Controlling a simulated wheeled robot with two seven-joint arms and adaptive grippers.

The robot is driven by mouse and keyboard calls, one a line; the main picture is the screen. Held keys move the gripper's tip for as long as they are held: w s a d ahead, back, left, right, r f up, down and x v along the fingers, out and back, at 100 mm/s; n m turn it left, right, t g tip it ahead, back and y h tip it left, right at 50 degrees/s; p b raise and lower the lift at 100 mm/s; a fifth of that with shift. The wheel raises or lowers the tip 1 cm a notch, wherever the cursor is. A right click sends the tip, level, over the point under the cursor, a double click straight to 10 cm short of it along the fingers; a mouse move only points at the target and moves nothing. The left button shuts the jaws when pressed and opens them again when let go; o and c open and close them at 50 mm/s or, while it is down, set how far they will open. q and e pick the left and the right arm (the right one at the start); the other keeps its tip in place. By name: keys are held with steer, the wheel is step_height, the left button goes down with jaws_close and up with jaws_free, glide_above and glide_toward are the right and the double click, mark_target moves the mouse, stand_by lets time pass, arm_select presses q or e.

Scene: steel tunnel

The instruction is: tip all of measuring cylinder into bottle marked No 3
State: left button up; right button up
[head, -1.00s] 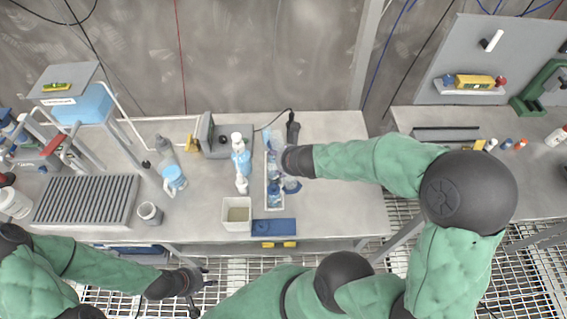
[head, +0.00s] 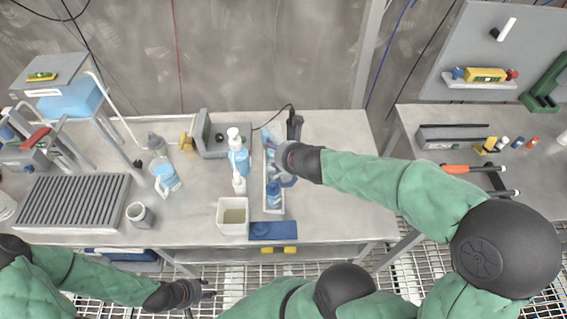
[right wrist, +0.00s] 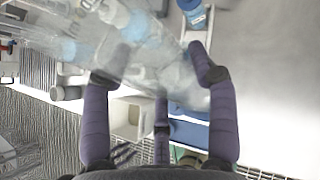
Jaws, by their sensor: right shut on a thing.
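My right gripper (right wrist: 165,85) is shut on a clear, see-through vessel (right wrist: 165,65), which looks like the measuring cylinder. It lies slanted across the right wrist view; its level and contents are hard to tell. In the head view my right gripper (head: 280,160) is over the narrow white tray (head: 266,208) and hides part of it. A blue-filled bottle (head: 273,195) stands in the tray's near end, and clear ware with pale blue (head: 269,140) shows at its far end. No number is legible, so I cannot tell which is No 3. My left gripper (head: 205,292) is open and empty, before the bench.
A blue pad (head: 273,230) lies at the front edge. A grey device (head: 215,145) is behind. The bench right of the tray is clear.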

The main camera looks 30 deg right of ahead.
mark_target(273, 140)
steer(key=w+t+b, duration=0.1)
steer(key=t+b, duration=0.1)
steer(key=b, duration=0.5)
steer(key=w+t+b, duration=0.1)
steer(key=t+b, duration=0.1)
steer(key=b, duration=0.6)
steer(key=shift+w+r, duration=0.1)
steer(key=shift+w, duration=0.2)
stand_by(0.4)
steer(key=shift+r, duration=0.1)
steer(key=shift+r+p, duration=1.15)
steer(key=shift+r, duration=0.3)
